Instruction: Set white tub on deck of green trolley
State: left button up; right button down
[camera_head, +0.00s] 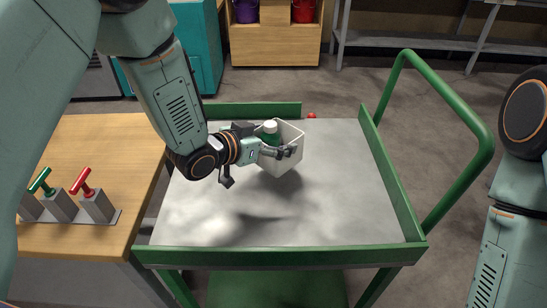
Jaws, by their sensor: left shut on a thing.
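The white tub (287,163) is in my left gripper (283,151), which is shut on its near left side. A green bottle with a white cap (270,127) shows inside the tub. The tub is over the grey deck of the green trolley (340,205), with a shadow on the deck below and left of it. I cannot tell whether its base touches the deck. My right arm shows at the right edge, but its gripper is out of view.
The trolley has green raised edges and a tall green handle (470,170) on the right. A wooden table (95,140) with red and green T-handles (82,182) stands at the left. A small red thing (311,115) shows at the deck's far edge. Most of the deck is bare.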

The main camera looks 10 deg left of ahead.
pick_arm(q)
jog(key=shift+s+a+f, duration=0.1)
jog(key=shift+f, duration=0.4)
notch_tip(320, 180, down, 2)
jog(key=shift+s+f+b, duration=0.1)
jog(key=shift+f+b, duration=0.05)
jog(key=shift+b, duration=0.4)
jog(key=shift+w+f, duration=0.25)
jog(key=shift+f, duration=0.15)
jog(key=shift+s, duration=0.2)
jog(key=o, duration=0.8)
jog(key=shift+o, duration=0.7)
jog(key=shift+w+f, duration=0.1)
jog(key=shift+f, duration=0.05)
